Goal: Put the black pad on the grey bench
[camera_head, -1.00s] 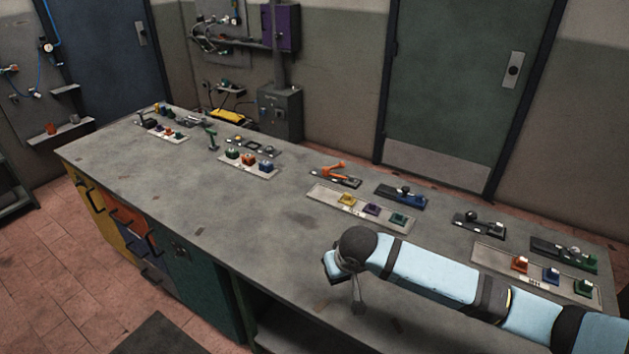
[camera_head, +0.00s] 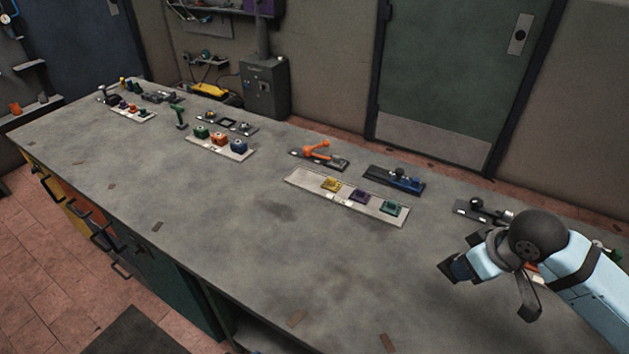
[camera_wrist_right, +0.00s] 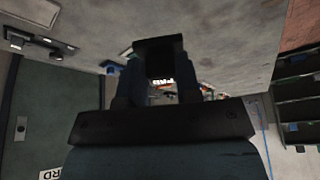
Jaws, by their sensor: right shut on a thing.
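The grey bench (camera_head: 225,230) runs across the head view, with wide bare areas on its top. My right gripper (camera_head: 457,268) is above the right part of the bench. In the right wrist view, my right gripper (camera_wrist_right: 160,80) is shut on the black pad (camera_wrist_right: 160,52), which sits between its dark fingers. In the head view only a small dark shape shows at the fingertips, so the pad is hard to make out there. Its height above the bench is hard to judge. My left gripper is not in view.
A pale tray (camera_head: 300,182) with yellow, purple and green pieces lies mid-bench. Another tray (camera_head: 236,155) holds green, orange and blue pieces. An orange-handled clamp (camera_head: 318,151) and a blue clamp (camera_head: 398,180) stand along the back. The front middle of the bench is clear.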

